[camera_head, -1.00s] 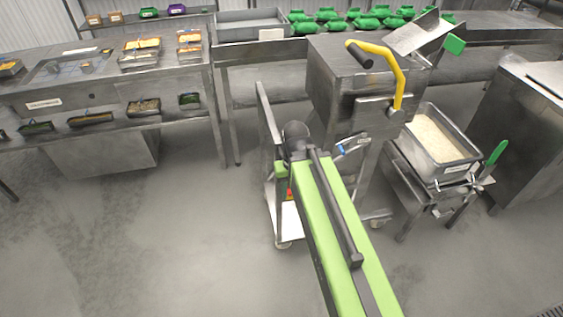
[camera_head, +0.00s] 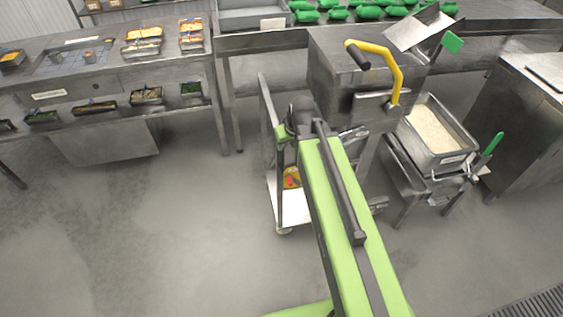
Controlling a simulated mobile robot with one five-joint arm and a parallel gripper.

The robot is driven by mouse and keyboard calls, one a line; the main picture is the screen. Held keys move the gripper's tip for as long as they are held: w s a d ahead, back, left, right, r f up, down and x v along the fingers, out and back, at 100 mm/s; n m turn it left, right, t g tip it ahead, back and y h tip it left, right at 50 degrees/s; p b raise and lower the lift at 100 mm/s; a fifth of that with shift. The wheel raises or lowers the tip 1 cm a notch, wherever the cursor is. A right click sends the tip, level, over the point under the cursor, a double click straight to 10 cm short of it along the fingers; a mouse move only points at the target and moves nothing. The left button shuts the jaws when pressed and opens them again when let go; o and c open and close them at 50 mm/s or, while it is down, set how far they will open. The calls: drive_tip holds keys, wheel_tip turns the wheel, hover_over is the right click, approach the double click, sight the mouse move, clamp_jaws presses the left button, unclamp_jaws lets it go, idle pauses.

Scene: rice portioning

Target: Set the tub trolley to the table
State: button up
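A low wheeled trolley (camera_head: 295,208) with a pale deck and an upright metal frame at its left stands in the middle, beside the steel machine (camera_head: 335,75). A steel tub of rice (camera_head: 462,160) sits on a steel stand (camera_head: 398,172) to the right of the machine. I cannot tell for sure which of the two carriers is the tub trolley. My green arm reaches from the bottom over the trolley. Its dark wrist is in front of the machine. My gripper's fingers are hidden beyond the wrist, and any contact is hidden too.
A long steel table (camera_head: 490,33) with green packs (camera_head: 370,13) and a grey tray (camera_head: 250,17) runs along the back. A counter (camera_head: 110,82) with food pans is at left. A steel cabinet (camera_head: 525,125) is at right. The front-left floor is clear; a drain grate (camera_head: 540,305) lies front right.

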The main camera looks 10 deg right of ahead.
drive_tip(key=b+x, duration=1)
drive_tip(key=x, duration=0.3)
drive_tip(key=shift+s, duration=0.1)
drive_tip(key=shift+c, duration=0.5)
clamp_jaws()
